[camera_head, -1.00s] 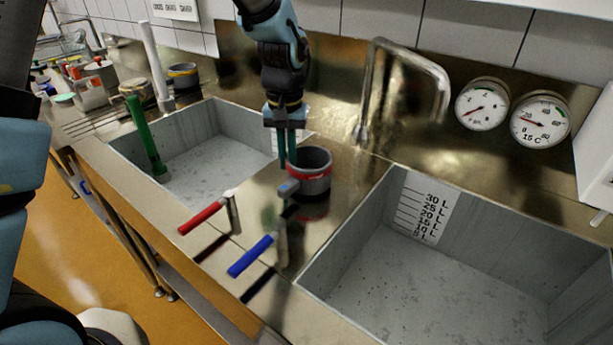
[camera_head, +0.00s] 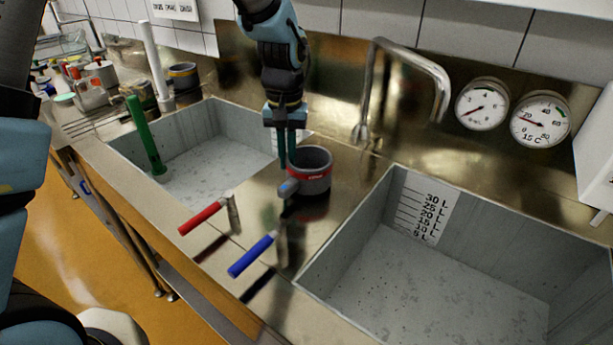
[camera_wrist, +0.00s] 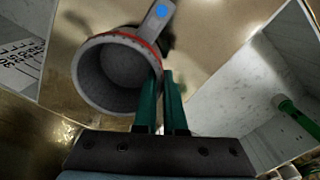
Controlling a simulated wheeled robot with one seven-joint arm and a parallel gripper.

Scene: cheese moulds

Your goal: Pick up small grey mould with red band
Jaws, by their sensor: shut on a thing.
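The small grey mould with a red band (camera_head: 313,172) is on or just above the steel strip between the two sinks. It is round, open at the top, and has a short handle with a blue end pointing to the front left. My gripper (camera_head: 287,165) reaches down at its left side, and its green fingers are shut on the mould's wall. In the wrist view the mould (camera_wrist: 110,75) is left of the fingertips (camera_wrist: 162,78), one finger seeming inside or against the rim. I cannot tell for sure whether its base touches the steel.
A red-handled lever (camera_head: 203,216) and a blue-handled lever (camera_head: 252,255) stand at the front. The left sink (camera_head: 190,172) holds a green upright pipe (camera_head: 146,135). The right sink (camera_head: 440,290) is empty. A bent tap (camera_head: 405,55) rises behind. Another grey mould (camera_head: 184,77) stands back left.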

